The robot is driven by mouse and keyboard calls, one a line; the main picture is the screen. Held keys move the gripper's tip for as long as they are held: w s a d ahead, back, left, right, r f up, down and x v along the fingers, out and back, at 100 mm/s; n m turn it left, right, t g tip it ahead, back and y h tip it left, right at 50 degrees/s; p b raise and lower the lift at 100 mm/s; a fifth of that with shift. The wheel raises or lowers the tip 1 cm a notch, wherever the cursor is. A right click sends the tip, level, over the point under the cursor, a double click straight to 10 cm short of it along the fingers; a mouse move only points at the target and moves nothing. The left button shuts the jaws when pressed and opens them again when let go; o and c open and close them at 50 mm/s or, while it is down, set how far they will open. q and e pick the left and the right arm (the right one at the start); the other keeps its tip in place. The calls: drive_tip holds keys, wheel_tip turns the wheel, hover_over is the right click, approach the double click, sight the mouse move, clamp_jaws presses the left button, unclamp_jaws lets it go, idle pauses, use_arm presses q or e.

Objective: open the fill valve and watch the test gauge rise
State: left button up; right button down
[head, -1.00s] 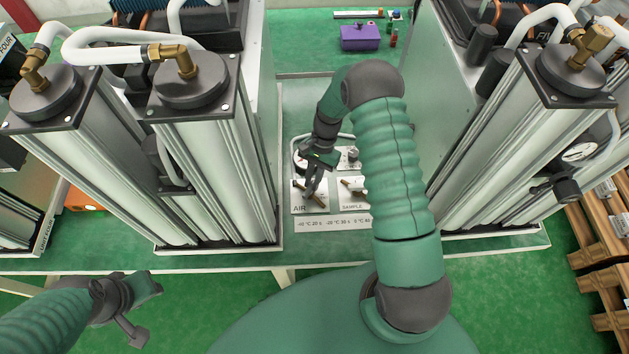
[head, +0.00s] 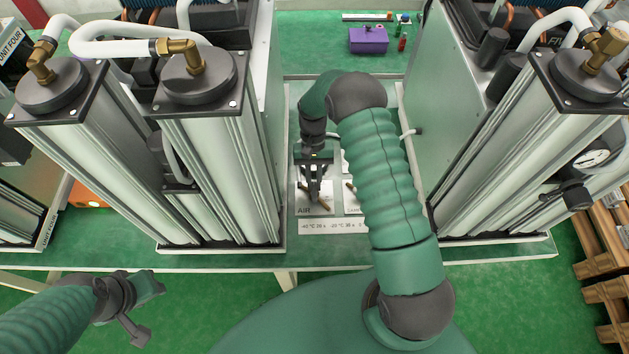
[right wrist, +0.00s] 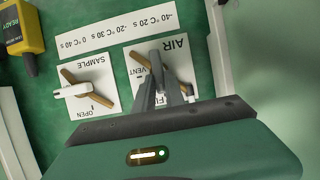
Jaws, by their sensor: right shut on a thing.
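The fill valve sits on a white AIR plate (right wrist: 183,49) marked VENT, with a second word partly hidden behind my gripper. Its tan lever (right wrist: 175,82) lies diagonally across the plate. My right gripper (right wrist: 157,58) is shut on the valve lever, its dark fingers reaching down over the plate; in the head view it points down at the AIR plate (head: 303,209).
A SAMPLE plate (right wrist: 97,72) with its own lever lies beside the AIR plate. A label strip (right wrist: 110,38) runs along the front. Tall metal columns (head: 210,160) stand on both sides, leaving a narrow gap. A yellow READY device (right wrist: 20,30) shows in the wrist view.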

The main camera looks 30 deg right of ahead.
drive_tip(key=shift+a, duration=0.1)
drive_tip(key=c, duration=1.4)
unclamp_jaws()
drive_tip(key=b+v, duration=0.1)
drive_tip(key=v, duration=1.5)
drive_tip(key=shift+w+d+r, duration=0.2)
drive_tip(key=shift+r, duration=0.1)
